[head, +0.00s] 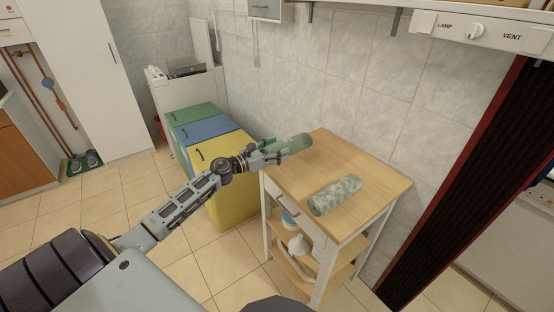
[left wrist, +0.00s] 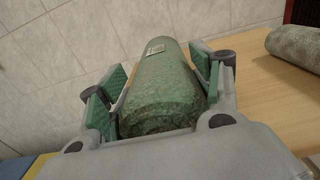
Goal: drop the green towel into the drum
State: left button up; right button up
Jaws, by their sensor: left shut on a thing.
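The green towel (head: 290,145) is a rolled cylinder. My left gripper (head: 265,153) is shut on its near end and holds it level at the back left of the wooden table top. In the left wrist view the towel (left wrist: 158,85) lies between both finger pads, with a small pale label on it. A gap under the towel cannot be made out. A white cabinet-like machine (head: 195,92) with a raised panel and a dark top opening stands at the back left; I cannot make out a drum inside. My right gripper is not in view.
A grey-green patterned roll (head: 335,194) lies on the wooden table (head: 375,185), right of the held towel. Green (head: 190,112), blue (head: 205,129) and yellow (head: 215,150) lidded bins stand between table and machine. A tall white cabinet (head: 90,75) stands left; tiled floor is open in front.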

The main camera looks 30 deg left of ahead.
pick_arm(q)
jog(key=shift+f, duration=0.75)
jog(key=shift+f+b, duration=0.35)
jog(key=shift+f, duration=1.05)
jog(key=o, duration=1)
jog(key=shift+f, duration=0.1)
jog(key=shift+c, duration=0.2)
jog(key=o, duration=0.4)
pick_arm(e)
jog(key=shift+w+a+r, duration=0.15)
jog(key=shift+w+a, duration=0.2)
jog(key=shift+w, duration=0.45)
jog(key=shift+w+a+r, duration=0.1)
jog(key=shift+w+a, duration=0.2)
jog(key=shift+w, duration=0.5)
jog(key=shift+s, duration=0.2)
